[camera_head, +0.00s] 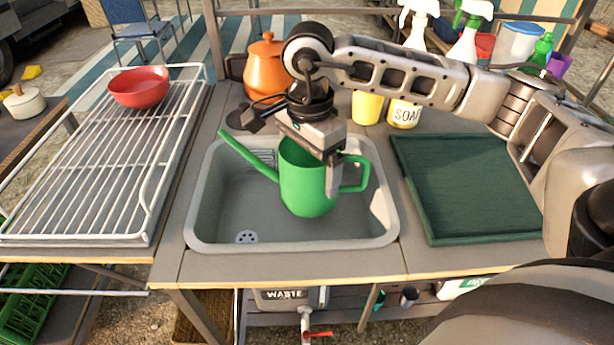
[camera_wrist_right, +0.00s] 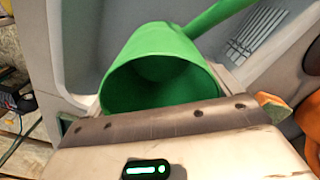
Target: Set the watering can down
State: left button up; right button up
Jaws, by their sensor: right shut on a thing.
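The green watering can (camera_head: 304,186) is upright in or over the grey sink (camera_head: 217,215), its spout pointing left and its handle to the right. I cannot tell whether its base touches the sink floor. My right gripper (camera_head: 331,166) reaches down from above and is shut on the can at its right rim side. In the right wrist view the can's open mouth (camera_wrist_right: 160,80) lies right against the gripper, with the spout running up and right. My left gripper is not in view.
A dish rack (camera_head: 122,150) with a red bowl (camera_head: 139,88) stands left of the sink. A dark green board (camera_head: 466,190) lies to the right.

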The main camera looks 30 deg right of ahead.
jog(key=shift+w+d+f, duration=0.1)
jog(key=shift+w+f, duration=0.25)
jog(key=shift+f, duration=0.05)
jog(key=shift+w+d+f, duration=0.1)
jog(key=shift+w+f, duration=0.05)
jog(key=shift+f, duration=0.8)
jog(key=shift+w+f, duration=0.15)
jog(key=shift+f, duration=0.75)
jog(key=shift+f, duration=0.1)
jog(key=shift+f+b, duration=0.15)
jog(key=shift+b, duration=0.15)
jog(key=o, duration=0.8)
jog(key=shift+c, duration=0.2)
notch_tip(320, 180, up, 13)
jog(key=shift+f+p, duration=0.2)
jog(key=shift+p, duration=0.25)
jog(key=shift+f, duration=0.1)
